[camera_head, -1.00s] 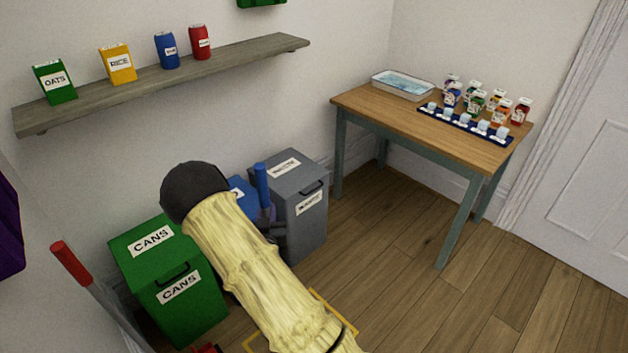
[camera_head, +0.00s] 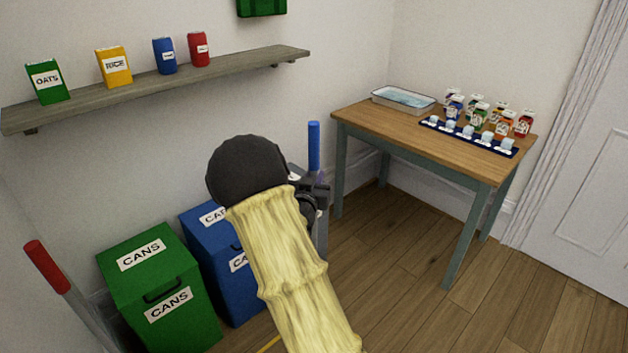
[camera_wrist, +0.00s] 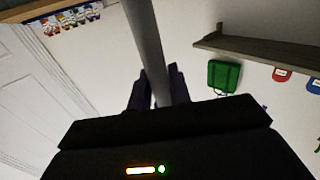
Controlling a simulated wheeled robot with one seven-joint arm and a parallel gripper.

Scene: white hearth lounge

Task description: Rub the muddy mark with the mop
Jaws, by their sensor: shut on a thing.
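My gripper (camera_head: 318,190) is shut on a grey pole with a blue end (camera_head: 314,146), apparently the mop's handle. The blue end stands upright above my gripper. In the wrist view the grey pole (camera_wrist: 147,38) runs between the two dark fingers of my gripper (camera_wrist: 155,82). The mop's head is hidden or out of view. My cream-sleeved arm covers the middle of the head view. No muddy mark shows in either view.
A green cans bin (camera_head: 150,255) and a blue bin (camera_head: 205,228) stand left of my arm. A red-ended pole (camera_head: 47,266) leans at far left. A table (camera_head: 375,115) with a tray and bottles stands right. Wood floor (camera_head: 400,265) is open between. A shelf (camera_head: 150,90) hangs above.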

